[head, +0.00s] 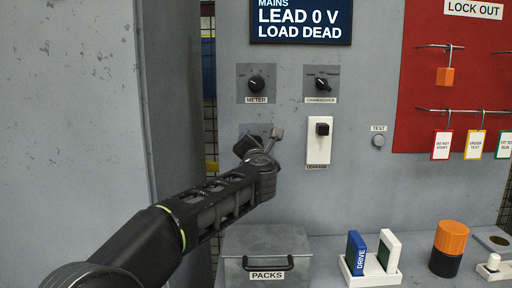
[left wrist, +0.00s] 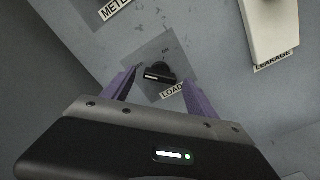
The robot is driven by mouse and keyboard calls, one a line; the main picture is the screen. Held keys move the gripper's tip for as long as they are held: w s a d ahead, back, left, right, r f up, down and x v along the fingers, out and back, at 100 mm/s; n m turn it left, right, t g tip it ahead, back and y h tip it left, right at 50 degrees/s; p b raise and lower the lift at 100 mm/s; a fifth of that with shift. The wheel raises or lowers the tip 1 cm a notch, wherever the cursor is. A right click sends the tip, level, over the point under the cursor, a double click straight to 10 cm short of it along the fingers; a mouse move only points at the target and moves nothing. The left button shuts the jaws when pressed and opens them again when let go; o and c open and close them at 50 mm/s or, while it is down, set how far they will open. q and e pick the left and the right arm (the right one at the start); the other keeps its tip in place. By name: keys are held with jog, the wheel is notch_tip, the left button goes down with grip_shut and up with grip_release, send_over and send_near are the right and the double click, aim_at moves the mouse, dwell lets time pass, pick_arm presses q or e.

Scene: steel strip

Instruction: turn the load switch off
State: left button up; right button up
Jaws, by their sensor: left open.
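The load switch is a black rotary knob (left wrist: 158,73) on a grey square plate (left wrist: 140,57) marked LOAD, seen in the left wrist view. An ON mark shows just above the knob. My left gripper (left wrist: 153,88) is open, with its purple fingers on either side of the knob, apart from it as far as I can see. In the head view my left gripper (head: 262,140) is in front of the load plate (head: 250,130) and hides the knob. My right gripper is not in view.
The METER knob (head: 256,84) is above, the CHANGEOVER knob (head: 322,84) upper right, and the white LEAKAGE unit (head: 318,152) close to the right. A grey PACKS box (head: 240,240) stands below. A grey cabinet side (head: 95,100) is at left.

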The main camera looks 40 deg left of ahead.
pick_arm(q)
jog(key=v, duration=0.7)
jog(key=shift+b, duration=0.45)
